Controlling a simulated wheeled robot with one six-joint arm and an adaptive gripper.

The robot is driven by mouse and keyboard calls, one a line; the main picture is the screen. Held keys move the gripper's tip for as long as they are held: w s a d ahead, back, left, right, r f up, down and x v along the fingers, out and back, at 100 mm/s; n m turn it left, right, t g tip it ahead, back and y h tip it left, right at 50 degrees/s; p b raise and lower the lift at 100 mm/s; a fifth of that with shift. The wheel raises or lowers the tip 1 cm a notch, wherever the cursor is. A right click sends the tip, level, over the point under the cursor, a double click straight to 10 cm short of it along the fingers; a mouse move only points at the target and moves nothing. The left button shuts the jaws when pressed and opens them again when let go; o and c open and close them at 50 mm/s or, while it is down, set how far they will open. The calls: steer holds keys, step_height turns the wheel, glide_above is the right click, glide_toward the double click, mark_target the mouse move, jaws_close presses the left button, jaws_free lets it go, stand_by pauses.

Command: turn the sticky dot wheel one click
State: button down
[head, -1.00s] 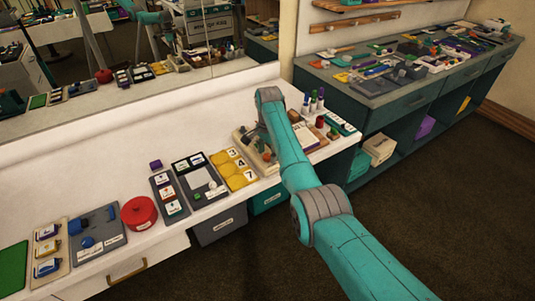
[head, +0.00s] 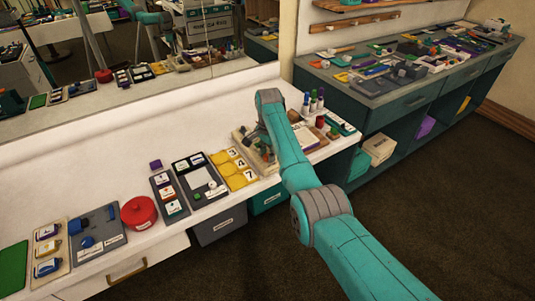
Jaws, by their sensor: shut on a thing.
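My gripper (head: 262,131) is at the far right part of the white counter, low over a beige board (head: 251,157) with small green and brown parts. My arm comes in from the lower right and hides much of the gripper and the board. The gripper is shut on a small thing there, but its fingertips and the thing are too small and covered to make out. I cannot pick out the sticky dot wheel for certain; it may be among the parts at the beige board.
Left of the board are a yellow number panel (head: 236,178), a grey panel (head: 213,196), a dark label panel (head: 167,206) and a red round pot (head: 139,212). Several bottles (head: 313,103) stand close right of my arm. A mirror backs the white counter (head: 110,175).

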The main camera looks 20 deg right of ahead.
steer(key=n, duration=0.4)
steer(key=shift+n, duration=0.3)
steer(key=n, duration=0.9)
steer(key=shift+n, duration=1.8)
steer(key=c, duration=0.8)
jaws_free()
steer(key=shift+o, duration=0.2)
steer(key=shift+r, duration=0.1)
